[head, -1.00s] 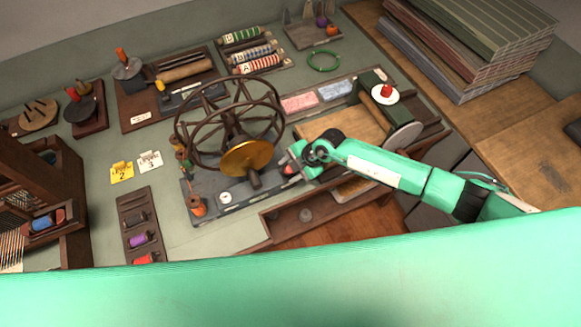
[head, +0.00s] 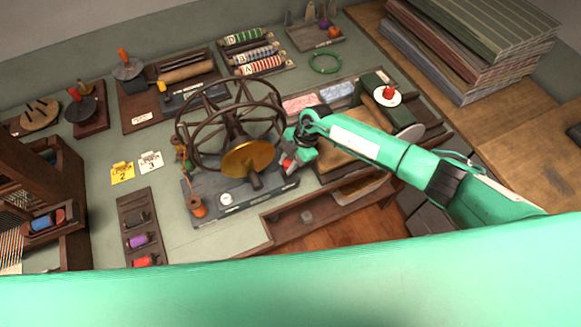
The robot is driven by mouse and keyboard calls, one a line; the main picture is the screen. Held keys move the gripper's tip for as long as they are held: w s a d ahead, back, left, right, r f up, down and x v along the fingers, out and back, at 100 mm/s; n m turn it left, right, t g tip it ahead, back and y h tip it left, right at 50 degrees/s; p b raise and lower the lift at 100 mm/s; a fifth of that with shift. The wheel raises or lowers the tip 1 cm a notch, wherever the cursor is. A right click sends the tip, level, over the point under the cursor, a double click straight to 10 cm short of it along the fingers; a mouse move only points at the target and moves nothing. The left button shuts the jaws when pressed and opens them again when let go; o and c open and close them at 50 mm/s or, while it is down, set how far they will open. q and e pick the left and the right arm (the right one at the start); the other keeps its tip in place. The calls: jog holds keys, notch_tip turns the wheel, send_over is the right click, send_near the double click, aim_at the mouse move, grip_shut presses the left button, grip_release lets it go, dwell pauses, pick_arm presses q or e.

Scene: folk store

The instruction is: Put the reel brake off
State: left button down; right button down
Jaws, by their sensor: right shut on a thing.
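The reel (head: 205,118) is a dark spoked wheel with a brass disc (head: 245,158) at its front, on a grey base plate (head: 262,193). A small red-tipped brake lever (head: 287,164) shows at the right of the brass disc. My right gripper (head: 290,160) comes in from the right and is shut on the brake lever, at the reel's right side. Its fingers and the lever's lower part are small and partly hidden. My left gripper is not in view.
An orange spool (head: 196,206) and a white knob (head: 226,198) sit at the base plate's front left. A wooden unit with a white disc (head: 387,96) stands to the right. A spool rack (head: 135,213) and number tags (head: 122,172) lie left.

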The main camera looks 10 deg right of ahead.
jog(key=shift+w+a+g+b, duration=0.15)
jog(key=shift+w+g+b, duration=0.35)
jog(key=shift+g, duration=0.3)
jog(key=shift+h, duration=0.3)
jog(key=c, duration=1.1)
grip_release()
jog(key=shift+b+v, duration=2.7)
jog(key=shift+v, duration=4.2)
jog(key=shift+s, duration=0.1)
jog(key=shift+c, duration=0.5)
